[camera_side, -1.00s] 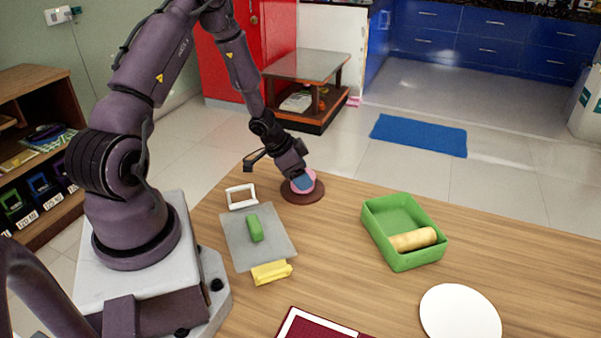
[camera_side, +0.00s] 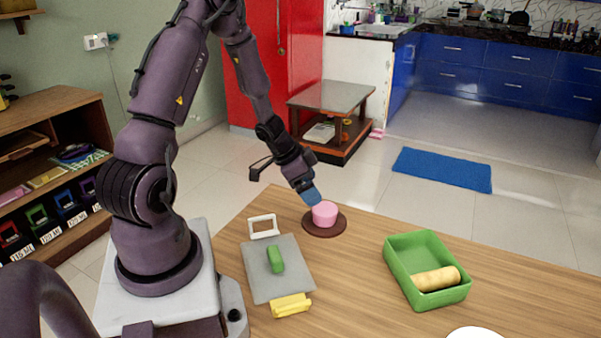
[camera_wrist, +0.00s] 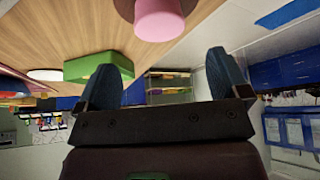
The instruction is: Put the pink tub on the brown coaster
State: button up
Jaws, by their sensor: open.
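The pink tub (camera_side: 325,213) stands upright on the round brown coaster (camera_side: 324,230) near the far edge of the table. My gripper (camera_side: 312,196) is just above and to the left of the tub in the side view. In the wrist view my gripper (camera_wrist: 172,75) shows its two blue fingertips spread apart with nothing between them. The pink tub (camera_wrist: 159,18) is at the top of that view, clear of the fingers, with part of the brown coaster (camera_wrist: 124,8) beside it.
A grey board (camera_side: 290,262) holds a green block (camera_side: 275,259), with a white frame (camera_side: 263,226) and a yellow piece (camera_side: 290,305) at its ends. A green tray (camera_side: 428,248) with a tan roll (camera_side: 436,279) stands right. Bare tabletop lies between board and tray.

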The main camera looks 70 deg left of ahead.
notch_tip(320, 180, up, 20)
jog(key=w+d+n+t+y, duration=0.2)
jog(key=d+y, duration=0.1)
jog(key=y, duration=0.3)
jog(key=s+d+r+g+h, duration=0.1)
jog(key=s+d+r+h, duration=0.1)
jog(key=s+d, duration=0.5)
jog(key=s+d+r+g+h, duration=0.1)
jog(key=s+d, duration=0.5)
jog(key=d, duration=0.6)
notch_tip(320, 180, up, 2)
jog(key=shift+s+r+h, duration=0.25)
jog(key=shift+s+h, duration=0.1)
jog(key=shift+h, duration=0.55)
